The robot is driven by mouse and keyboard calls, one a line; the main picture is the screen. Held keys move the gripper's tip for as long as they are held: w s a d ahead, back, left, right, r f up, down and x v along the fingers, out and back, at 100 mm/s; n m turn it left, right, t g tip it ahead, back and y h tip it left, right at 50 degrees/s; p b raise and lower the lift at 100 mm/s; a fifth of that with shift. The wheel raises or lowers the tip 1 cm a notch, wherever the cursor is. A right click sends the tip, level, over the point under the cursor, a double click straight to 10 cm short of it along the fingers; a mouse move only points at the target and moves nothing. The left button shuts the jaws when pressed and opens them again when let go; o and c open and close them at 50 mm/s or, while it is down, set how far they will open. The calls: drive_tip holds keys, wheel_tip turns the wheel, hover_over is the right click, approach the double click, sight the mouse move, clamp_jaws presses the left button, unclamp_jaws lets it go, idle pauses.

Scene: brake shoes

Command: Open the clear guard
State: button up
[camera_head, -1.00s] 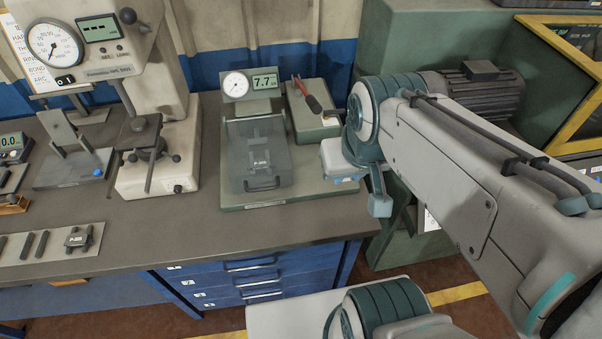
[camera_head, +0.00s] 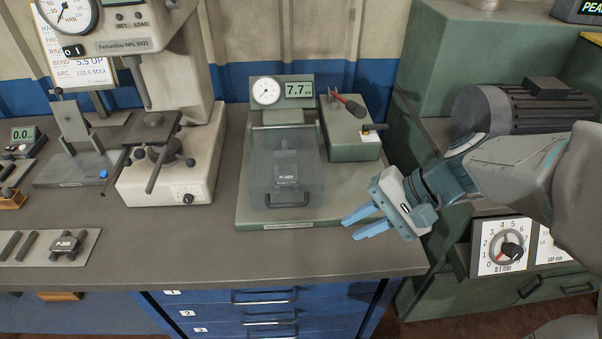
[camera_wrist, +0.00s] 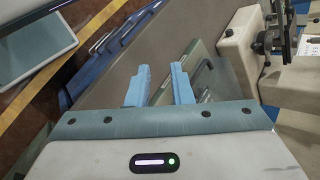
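The clear guard (camera_head: 268,172) is a see-through box cover on the green tester base (camera_head: 250,213) in the middle of the bench. It is closed over a dark block (camera_head: 287,173), and its dark bar handle (camera_head: 290,203) runs along the lower front. My gripper (camera_head: 357,226) is to the right of the guard, apart from it, above the front right of the tester base. Its two blue fingers are spread, with nothing between them. In the wrist view the open fingers (camera_wrist: 159,82) point toward the bench, and the tester's edge lies just past the right finger.
A hardness tester (camera_head: 165,185) stands to the left. The bench top (camera_head: 200,250) in front is clear.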

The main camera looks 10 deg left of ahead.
sight(292, 205)
drive_tip(key=w+a+f+m+t+y+b, duration=0.2)
drive_tip(key=w+a+f+m+y+b, duration=0.15)
drive_tip(key=w+f+y+b, duration=0.45)
drive_tip(key=shift+h, duration=0.7)
drive_tip(key=x, duration=0.4)
drive_tip(key=w+b+x, duration=0.1)
drive_tip(key=x, duration=0.7)
drive_tip(key=shift+w+a+r, duration=0.2)
drive_tip(key=shift+w+a, duration=0.05)
drive_tip(key=shift+a, duration=0.15)
clamp_jaws()
